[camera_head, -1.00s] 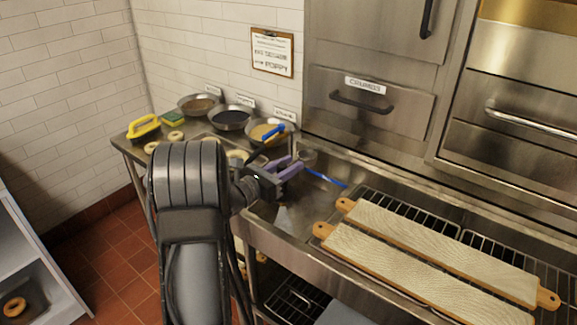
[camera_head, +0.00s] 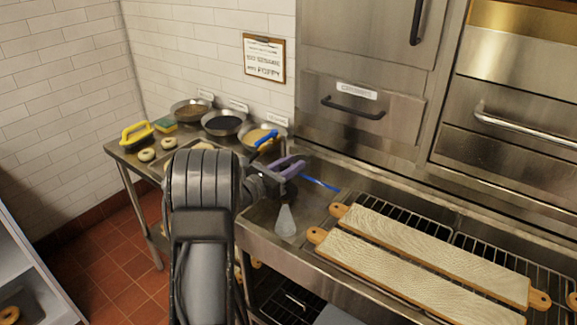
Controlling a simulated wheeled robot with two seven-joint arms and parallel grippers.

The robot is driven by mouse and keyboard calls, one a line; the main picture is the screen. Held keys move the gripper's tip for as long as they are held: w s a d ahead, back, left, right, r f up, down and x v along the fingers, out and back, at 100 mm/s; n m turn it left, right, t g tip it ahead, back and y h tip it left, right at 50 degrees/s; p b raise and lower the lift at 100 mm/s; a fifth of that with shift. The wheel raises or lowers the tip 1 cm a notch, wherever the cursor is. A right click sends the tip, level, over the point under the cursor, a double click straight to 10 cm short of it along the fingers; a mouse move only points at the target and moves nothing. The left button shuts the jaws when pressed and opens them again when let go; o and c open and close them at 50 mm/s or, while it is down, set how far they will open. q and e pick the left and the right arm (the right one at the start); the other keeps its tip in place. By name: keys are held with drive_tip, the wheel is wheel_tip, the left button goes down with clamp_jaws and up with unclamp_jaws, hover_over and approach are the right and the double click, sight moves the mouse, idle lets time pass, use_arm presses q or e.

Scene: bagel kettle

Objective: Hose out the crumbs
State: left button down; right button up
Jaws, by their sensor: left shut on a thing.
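My left gripper (camera_head: 288,172), with purple fingers, is shut over the steel sink basin (camera_head: 258,212). It holds the dark hose nozzle, which is mostly hidden by the fingers. A pale, see-through cone of water spray (camera_head: 285,221) points down below the gripper into the basin. A blue hose piece (camera_head: 320,184) shows just right of the gripper. A closed steel drawer front with a crumbs label (camera_head: 357,91) is on the unit behind. Crumbs themselves are too small to make out. My right gripper is out of view.
Two long boards (camera_head: 440,250) with wooden handles lie on a wire rack right of the basin. A blue handle (camera_head: 267,141) leans in the nearest bowl.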

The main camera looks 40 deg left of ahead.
use_arm(q)
drive_tip(key=shift+w+p, duration=0.8)
drive_tip(key=shift+w, duration=1.8)
drive_tip(key=shift+s+b, duration=1.5)
drive_tip(key=shift+s, duration=3.35)
